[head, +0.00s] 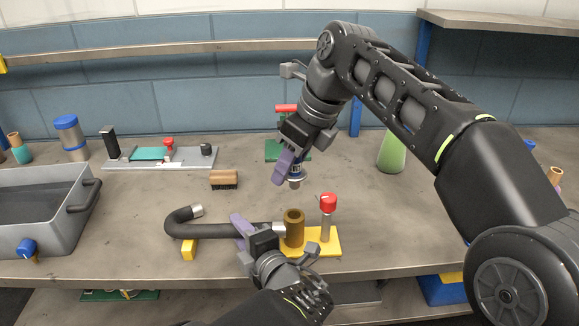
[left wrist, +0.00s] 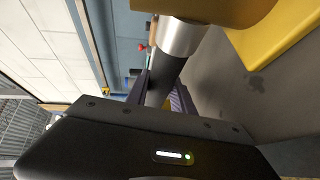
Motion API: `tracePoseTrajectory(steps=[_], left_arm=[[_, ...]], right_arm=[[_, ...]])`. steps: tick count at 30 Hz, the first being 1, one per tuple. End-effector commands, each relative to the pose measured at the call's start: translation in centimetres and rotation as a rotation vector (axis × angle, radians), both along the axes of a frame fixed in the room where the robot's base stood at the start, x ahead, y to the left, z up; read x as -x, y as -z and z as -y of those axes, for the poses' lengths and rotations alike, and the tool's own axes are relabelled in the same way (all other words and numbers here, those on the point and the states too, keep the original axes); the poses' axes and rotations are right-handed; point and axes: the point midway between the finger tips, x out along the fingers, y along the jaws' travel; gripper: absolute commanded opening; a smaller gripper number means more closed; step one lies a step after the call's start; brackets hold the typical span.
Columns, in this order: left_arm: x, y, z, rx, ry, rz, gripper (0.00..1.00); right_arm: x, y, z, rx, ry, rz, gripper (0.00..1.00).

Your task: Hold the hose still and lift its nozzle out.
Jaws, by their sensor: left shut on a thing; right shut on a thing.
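The black hose (head: 215,229) lies curved on the table. Its left end (head: 196,211) bends back with a pale metal tip, and its right end meets a brown cylindrical socket (head: 294,228) on a yellow base (head: 323,243). My left gripper (head: 243,229) is shut on the hose just left of the socket. In the left wrist view the hose (left wrist: 160,88) runs between the purple fingers, with a silver collar (left wrist: 181,37) beyond. My right gripper (head: 285,167) is shut on the small silver nozzle (head: 295,181), held in the air above the socket and apart from it. Its upper part is partly hidden by the fingers.
A red-topped post (head: 328,205) stands on the yellow base, right of the socket. A brush (head: 224,180) lies behind the hose. A grey basin (head: 42,206) is at the left, a green flask (head: 391,154) at back right. The table right of the base is clear.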

Motion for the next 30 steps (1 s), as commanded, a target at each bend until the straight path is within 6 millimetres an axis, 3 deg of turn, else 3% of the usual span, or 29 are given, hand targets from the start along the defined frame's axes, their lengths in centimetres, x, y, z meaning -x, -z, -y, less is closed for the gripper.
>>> tracePoseTrajectory(steps=[7,8,16,30], left_arm=[[0.0,0.2,0.0,0.001,0.0,-0.004,0.0],[0.0,0.2,0.0,0.001,0.0,-0.004,0.31],[0.0,0.1,0.0,0.0,0.0,-0.002,0.53],[1.0,-0.2,0.7,0.001,0.003,-0.001,0.54]], right_arm=[[0.0,0.0,0.0,-0.001,0.0,0.001,0.0],[0.0,0.0,0.0,-0.001,0.0,0.001,0.0],[0.0,0.0,0.0,-0.001,0.0,0.001,0.0],[0.0,0.0,0.0,-0.001,0.0,0.001,0.0]])
